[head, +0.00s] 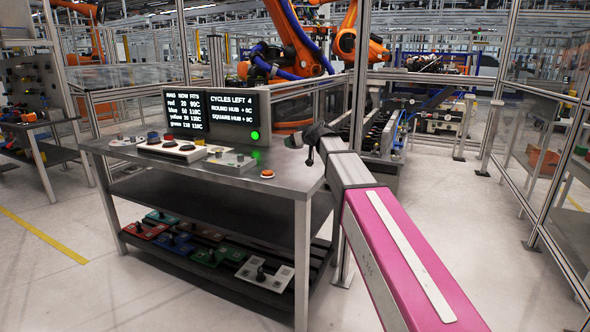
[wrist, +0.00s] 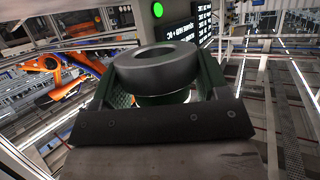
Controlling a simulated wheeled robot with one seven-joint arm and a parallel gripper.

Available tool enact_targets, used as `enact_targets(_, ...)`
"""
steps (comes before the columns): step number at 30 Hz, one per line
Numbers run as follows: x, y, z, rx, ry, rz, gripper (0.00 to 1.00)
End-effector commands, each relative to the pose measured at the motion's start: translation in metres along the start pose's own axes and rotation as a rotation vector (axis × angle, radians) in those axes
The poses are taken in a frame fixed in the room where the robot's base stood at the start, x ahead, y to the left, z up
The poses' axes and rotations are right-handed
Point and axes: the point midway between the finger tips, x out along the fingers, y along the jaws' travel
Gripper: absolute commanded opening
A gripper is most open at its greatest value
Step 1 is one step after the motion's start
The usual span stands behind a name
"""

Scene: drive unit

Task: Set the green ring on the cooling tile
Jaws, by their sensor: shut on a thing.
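My gripper (head: 315,137) is at the end of my outstretched arm, beyond the right end of the metal bench. In the wrist view my gripper (wrist: 163,88) is shut on a thick round ring. The ring (wrist: 150,68) looks dark grey on top, with dark green below it; its colour is hard to tell in the shade. I cannot tell for sure which piece is the cooling tile; a light grey plate (head: 232,160) with small fittings lies on the bench top.
The bench (head: 285,185) also carries a long pale block with dark discs (head: 170,149), an orange-red button (head: 267,174) and a screen (head: 217,116) with a green light. Coloured plates with handles fill the lower shelf. A frame post stands behind my gripper.

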Motion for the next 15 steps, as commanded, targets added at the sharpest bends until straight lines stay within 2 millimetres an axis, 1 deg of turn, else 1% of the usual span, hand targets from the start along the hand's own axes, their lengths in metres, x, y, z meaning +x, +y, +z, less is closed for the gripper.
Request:
enact_targets(1,0.015,-0.013,-0.012,-0.018,0.002,-0.046,0.31)
enact_targets(3,0.026,-0.029,-0.02,-0.041,0.001,-0.097,0.31)
enact_targets(7,0.037,-0.048,-0.029,-0.065,0.001,-0.157,0.31)
enact_targets(9,0.037,-0.051,-0.028,-0.071,0.001,-0.171,0.31)
enact_targets(11,0.035,-0.05,-0.023,-0.074,0.0,-0.175,0.31)
enact_targets(15,0.02,-0.037,-0.001,-0.072,-0.001,-0.175,0.31)
